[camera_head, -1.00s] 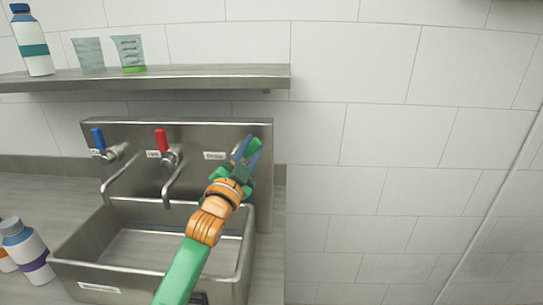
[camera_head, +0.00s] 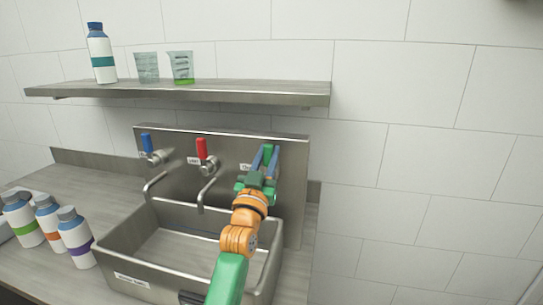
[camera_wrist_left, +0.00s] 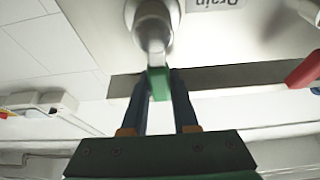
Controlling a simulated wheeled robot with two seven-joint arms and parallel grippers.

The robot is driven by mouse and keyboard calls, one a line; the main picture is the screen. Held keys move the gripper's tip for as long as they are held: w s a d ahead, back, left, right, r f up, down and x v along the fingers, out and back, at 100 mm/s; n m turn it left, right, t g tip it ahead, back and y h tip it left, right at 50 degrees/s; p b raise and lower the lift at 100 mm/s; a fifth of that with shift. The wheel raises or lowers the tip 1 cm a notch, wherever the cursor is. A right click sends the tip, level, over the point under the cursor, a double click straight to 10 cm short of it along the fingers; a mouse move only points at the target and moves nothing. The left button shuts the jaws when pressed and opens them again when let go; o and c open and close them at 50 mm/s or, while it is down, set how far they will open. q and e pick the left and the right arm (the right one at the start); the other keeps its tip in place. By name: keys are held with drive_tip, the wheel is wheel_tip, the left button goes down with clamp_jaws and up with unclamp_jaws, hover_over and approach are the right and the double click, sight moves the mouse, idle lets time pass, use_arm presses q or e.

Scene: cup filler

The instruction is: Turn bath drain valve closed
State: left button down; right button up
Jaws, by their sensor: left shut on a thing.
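The green drain valve handle (camera_head: 268,150) is at the right end of the steel back panel, beside a small label. It points roughly up in the head view, and it also shows in the wrist view (camera_wrist_left: 158,84), in front of the round metal valve body (camera_wrist_left: 152,30). My left gripper (camera_head: 265,160) is shut on the handle, with its two blue fingers on either side; it also shows in the wrist view (camera_wrist_left: 160,88). The gripper and handle hide part of the valve in the head view. My right gripper is not in view.
Taps with a blue lever (camera_head: 147,142) and a red lever (camera_head: 201,149) are left of the drain valve. The steel basin (camera_head: 112,250) is below. A shelf (camera_head: 210,91) above holds a bottle (camera_head: 101,55) and two cups. Several bottles (camera_head: 74,235) stand at left.

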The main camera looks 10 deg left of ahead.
sight(266, 159)
use_arm(q)
drive_tip(key=shift+a+r+n, duration=0.1)
drive_tip(key=shift+n, duration=0.2)
drive_tip(key=c, duration=0.7)
unclamp_jaws()
drive_tip(key=b+v, duration=0.2)
drive_tip(key=v, duration=0.4)
drive_tip(key=shift+s+f, duration=0.2)
drive_tip(key=shift+f, duration=0.1)
drive_tip(key=shift+s, duration=0.3)
